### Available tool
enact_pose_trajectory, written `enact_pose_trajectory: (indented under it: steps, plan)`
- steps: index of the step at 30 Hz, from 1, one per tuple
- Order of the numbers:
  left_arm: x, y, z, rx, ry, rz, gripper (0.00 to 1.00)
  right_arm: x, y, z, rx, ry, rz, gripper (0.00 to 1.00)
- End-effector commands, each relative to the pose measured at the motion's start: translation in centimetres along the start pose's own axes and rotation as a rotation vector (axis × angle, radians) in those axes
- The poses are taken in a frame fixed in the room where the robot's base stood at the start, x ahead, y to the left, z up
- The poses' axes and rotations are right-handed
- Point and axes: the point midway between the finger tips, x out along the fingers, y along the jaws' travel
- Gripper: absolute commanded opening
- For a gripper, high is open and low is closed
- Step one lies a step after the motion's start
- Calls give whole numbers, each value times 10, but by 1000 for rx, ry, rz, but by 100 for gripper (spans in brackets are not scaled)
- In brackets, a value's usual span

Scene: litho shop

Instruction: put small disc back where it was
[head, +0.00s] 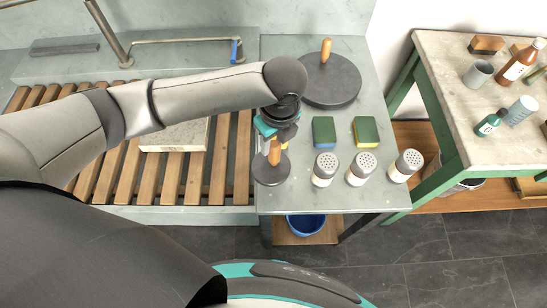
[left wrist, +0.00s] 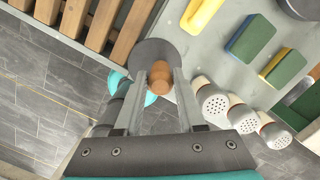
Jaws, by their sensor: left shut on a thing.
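The small disc (head: 271,172) is dark grey and round, with an upright wooden handle (head: 274,152). My left gripper (head: 273,138) is above it, shut on the handle. In the left wrist view the fingers stand on both sides of the handle's round top (left wrist: 160,76), with the small disc (left wrist: 146,52) beneath. The disc is at the left front part of the grey-green worktop (head: 300,197). I cannot tell whether it touches the worktop or hangs just above it. A large disc (head: 345,84) with a similar handle lies farther back. My right gripper is not in view.
Several shakers (head: 325,170) and two green-topped sponges (head: 324,130) are right of the small disc. A slatted wooden rack (head: 110,180) with a pale stone slab (head: 160,137) lies left. A yellow object (left wrist: 200,14) shows near the gripper. A bottle-laden table (head: 450,60) stands right.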

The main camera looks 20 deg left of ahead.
Motion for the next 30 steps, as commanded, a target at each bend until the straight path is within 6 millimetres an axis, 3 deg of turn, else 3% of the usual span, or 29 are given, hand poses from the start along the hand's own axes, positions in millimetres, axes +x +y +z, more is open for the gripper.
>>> enact_pose_trajectory:
  steps: [3, 11, 18, 30]
  plan:
    - [19, -1, -2, -1, -1, -3, 0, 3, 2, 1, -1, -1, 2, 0]
    - [37, -2, -4, -1, 0, -4, 0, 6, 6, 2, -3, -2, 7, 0]
    - [68, -2, -8, -1, 0, -3, 0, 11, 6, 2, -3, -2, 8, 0]
    - [75, -2, -8, -1, -1, -6, 0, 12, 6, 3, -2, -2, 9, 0]
